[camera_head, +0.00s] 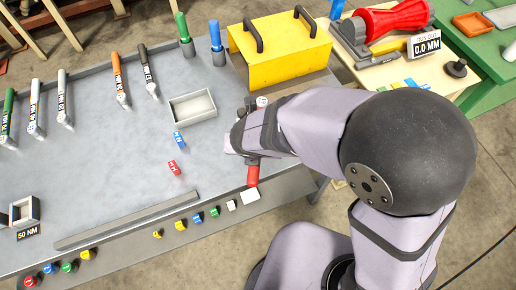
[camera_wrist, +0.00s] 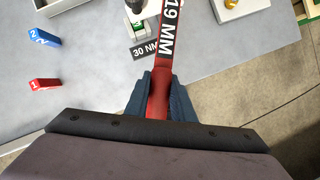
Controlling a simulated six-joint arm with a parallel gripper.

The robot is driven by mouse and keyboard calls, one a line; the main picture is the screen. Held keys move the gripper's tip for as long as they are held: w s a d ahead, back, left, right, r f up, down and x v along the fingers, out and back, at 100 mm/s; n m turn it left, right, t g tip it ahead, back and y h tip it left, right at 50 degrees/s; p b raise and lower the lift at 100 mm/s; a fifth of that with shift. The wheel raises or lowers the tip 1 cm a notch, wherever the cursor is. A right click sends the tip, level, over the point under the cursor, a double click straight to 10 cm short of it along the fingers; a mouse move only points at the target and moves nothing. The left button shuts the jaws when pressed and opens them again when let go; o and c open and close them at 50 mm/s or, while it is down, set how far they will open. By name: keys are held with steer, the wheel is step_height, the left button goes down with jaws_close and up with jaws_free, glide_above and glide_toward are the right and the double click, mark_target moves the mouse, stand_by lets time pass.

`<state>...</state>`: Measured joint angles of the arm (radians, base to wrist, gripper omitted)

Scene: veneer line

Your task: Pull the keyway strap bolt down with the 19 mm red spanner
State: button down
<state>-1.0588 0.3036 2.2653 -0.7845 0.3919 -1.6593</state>
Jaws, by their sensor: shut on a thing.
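The red spanner (camera_wrist: 160,85) is marked 19 MM and runs up the wrist view between my fingers. My gripper (camera_wrist: 163,88) is shut on its red handle, with one blue-grey finger on each side. In the head view the handle end (camera_head: 253,174) sticks out below my wrist; my arm hides most of the rest. The spanner's far end is cut off at the top of the wrist view. A dark upright fitting (camera_wrist: 136,6) stands left of the spanner, by a 30 NM label (camera_wrist: 145,50). I cannot tell whether it is the keyway strap bolt.
A pale tray (camera_wrist: 262,8) with a brass-coloured part lies right of the spanner. Blue (camera_head: 179,140) and red (camera_head: 174,168) numbered blocks stand on the grey bench (camera_head: 110,165). Several other spanners lie at the left. A yellow cover (camera_head: 280,60) is at the back.

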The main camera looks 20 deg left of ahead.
steer(key=shift+w+d+r+n, duration=0.1)
steer(key=shift+w+d+n, duration=0.05)
steer(key=shift+d+n, duration=0.2)
steer(key=shift+r+p, duration=0.1)
steer(key=shift+p, duration=0.25)
